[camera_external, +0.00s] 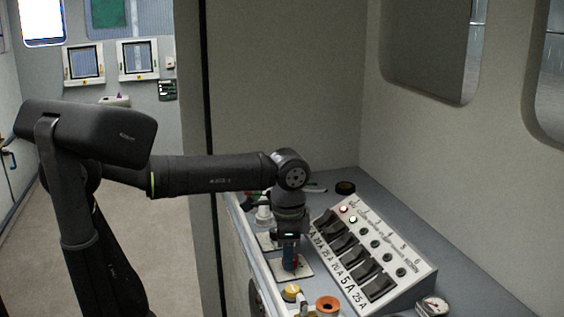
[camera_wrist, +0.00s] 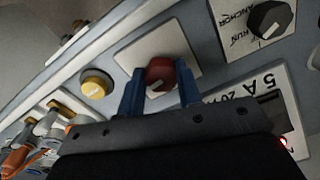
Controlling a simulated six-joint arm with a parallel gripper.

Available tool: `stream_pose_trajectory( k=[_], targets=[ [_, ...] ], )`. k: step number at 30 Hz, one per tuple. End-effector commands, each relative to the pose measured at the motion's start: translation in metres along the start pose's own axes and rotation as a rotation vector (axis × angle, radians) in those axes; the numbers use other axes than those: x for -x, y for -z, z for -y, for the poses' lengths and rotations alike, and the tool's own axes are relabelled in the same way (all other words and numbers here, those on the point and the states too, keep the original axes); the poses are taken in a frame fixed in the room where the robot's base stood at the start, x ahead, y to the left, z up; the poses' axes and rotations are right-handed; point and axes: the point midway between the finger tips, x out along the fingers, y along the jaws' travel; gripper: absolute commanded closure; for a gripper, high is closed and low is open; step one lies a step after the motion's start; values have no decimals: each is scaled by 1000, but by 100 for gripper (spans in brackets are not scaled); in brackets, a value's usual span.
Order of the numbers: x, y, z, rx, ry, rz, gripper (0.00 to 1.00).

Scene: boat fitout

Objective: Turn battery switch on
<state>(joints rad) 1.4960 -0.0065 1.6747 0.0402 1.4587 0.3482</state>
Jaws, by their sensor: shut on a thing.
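The battery switch appears to be the red rotary knob (camera_wrist: 160,75) on a white plate (camera_wrist: 178,38) in the wrist view. A pale pointer mark on it points to the lower left in that view. My gripper (camera_wrist: 160,92) has its two blue fingers on either side of the knob, shut on it. In the external view my gripper (camera_external: 289,259) points down at the console, and only a bit of red shows by the fingers. The plate (camera_external: 306,270) shows under them. Any label for this knob is hidden or not readable.
A sloped breaker panel (camera_external: 425,274) with black rockers and red and green lights stands close to the right. A yellow button (camera_wrist: 96,87) is beside the plate. A black rotary knob (camera_wrist: 271,19) marked RUN and ANCHOR is nearby. An orange ring (camera_external: 327,306) lies in front.

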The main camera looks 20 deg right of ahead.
Motion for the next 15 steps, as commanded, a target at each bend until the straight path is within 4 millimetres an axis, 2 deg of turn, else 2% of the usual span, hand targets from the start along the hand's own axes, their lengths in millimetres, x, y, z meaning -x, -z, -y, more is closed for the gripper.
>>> stream_pose_trajectory(
  k=[7,15],
  targets=[
    [0,0,1,-97,0,-4,91],
    [0,0,1,-130,0,-5,91]
  ],
)
